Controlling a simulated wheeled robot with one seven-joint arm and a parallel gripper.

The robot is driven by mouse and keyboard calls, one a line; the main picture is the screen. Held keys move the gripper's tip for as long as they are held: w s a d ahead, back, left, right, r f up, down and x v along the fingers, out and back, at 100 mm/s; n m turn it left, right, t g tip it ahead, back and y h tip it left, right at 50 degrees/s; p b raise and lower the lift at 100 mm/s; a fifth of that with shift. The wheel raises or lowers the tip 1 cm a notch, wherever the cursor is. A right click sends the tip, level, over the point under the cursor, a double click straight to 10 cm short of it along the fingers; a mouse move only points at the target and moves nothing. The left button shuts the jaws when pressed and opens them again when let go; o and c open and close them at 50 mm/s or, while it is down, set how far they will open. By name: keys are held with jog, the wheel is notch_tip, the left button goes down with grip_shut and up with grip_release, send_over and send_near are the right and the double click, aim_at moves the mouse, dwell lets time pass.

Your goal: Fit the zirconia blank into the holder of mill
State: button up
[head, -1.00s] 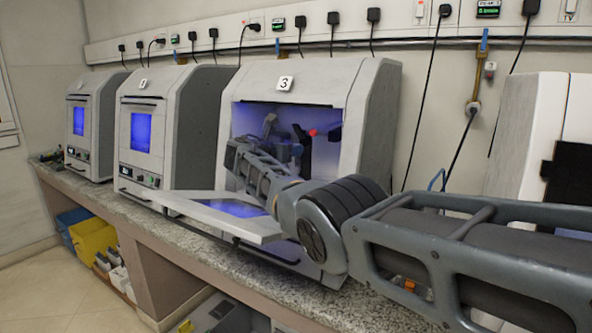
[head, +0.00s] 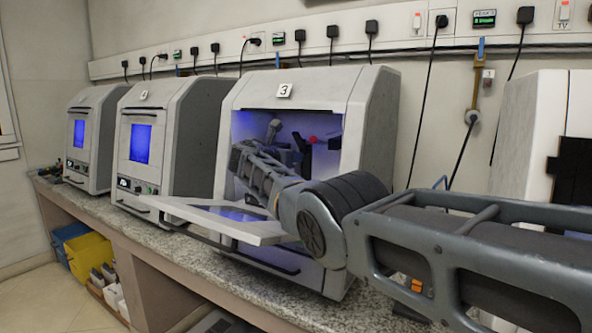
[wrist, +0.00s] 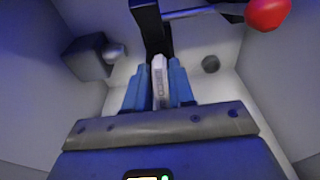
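Mill 3 (head: 372,110) stands with its front door (head: 205,218) folded down and its chamber lit blue. My arm reaches into the chamber. In the wrist view my gripper (wrist: 160,88) has blue fingers closed on both sides of the zirconia blank (wrist: 159,75), a pale, whitish piece seen edge-on. The dark holder (wrist: 152,28) is just beyond the blank's far end; I cannot tell whether they touch. A red knob (wrist: 267,12) sits right of the holder, and shows in the head view (head: 313,140). In the head view the blank is hidden.
A grey spindle-like block (wrist: 88,56) projects at the chamber's left. A dark round fitting (wrist: 210,64) is on the chamber surface at right. The chamber walls are close on both sides. Two other mills (head: 186,130) (head: 107,120) with shut doors stand to the left on the granite counter (head: 180,240).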

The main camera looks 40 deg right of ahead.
grip_shut()
jog(key=shift+a+r+p, duration=0.15)
jog(key=shift+r+p, duration=0.1)
jog(key=shift+p, duration=0.2)
